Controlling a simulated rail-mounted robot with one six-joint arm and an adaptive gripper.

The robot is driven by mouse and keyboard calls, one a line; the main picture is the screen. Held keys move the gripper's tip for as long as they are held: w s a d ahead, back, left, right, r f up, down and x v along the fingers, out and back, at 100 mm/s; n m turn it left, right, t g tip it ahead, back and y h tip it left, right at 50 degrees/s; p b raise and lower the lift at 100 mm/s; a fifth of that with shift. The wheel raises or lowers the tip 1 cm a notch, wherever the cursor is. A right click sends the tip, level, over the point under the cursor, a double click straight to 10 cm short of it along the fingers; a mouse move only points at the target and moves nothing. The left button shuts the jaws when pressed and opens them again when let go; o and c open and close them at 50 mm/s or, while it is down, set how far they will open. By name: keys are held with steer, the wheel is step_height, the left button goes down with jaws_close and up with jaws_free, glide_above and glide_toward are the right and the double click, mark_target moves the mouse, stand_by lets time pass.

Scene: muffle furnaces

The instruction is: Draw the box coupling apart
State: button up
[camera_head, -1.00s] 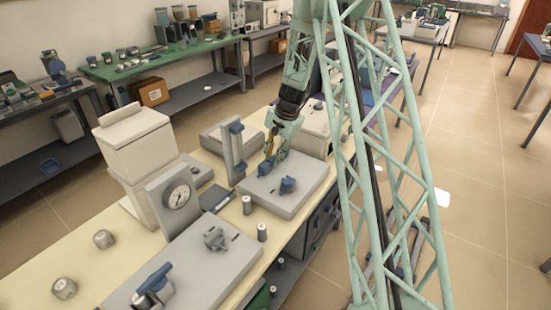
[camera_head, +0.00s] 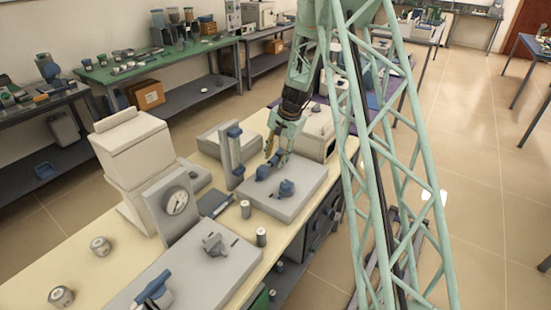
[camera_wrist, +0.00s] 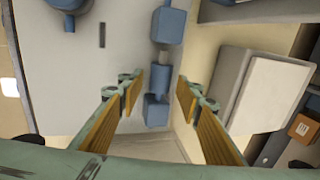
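Two blue blocks of the coupling (camera_wrist: 168,25) (camera_wrist: 157,112) lie in line at the edge of a grey plate (camera_wrist: 110,70) in the wrist view. A short grey piece (camera_wrist: 163,58) shows between them. They also show as a blue shape (camera_head: 265,171) on the plate (camera_head: 295,198) in the head view. My gripper (camera_wrist: 158,80) is open, with yellow-padded fingers on either side of the nearer block and gaps visible beside it. In the head view my gripper (camera_head: 275,158) is just above the far end of the blue shape. Contact cannot be told.
A blue knob (camera_head: 287,188) stands on the same plate. An upright grey post with blue clamps (camera_head: 234,150) stands just left. A pale box-shaped device (camera_head: 318,133) is close on the right. A dial gauge (camera_head: 177,201) and two small metal cylinders (camera_head: 245,209) (camera_head: 261,237) stand nearer.

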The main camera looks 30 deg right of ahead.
steer(key=shift+r, duration=0.1)
steer(key=v, duration=1.1)
steer(key=shift+r, duration=0.4)
steer(key=shift+s+d, duration=0.1)
steer(key=shift+d, duration=0.05)
stand_by(0.4)
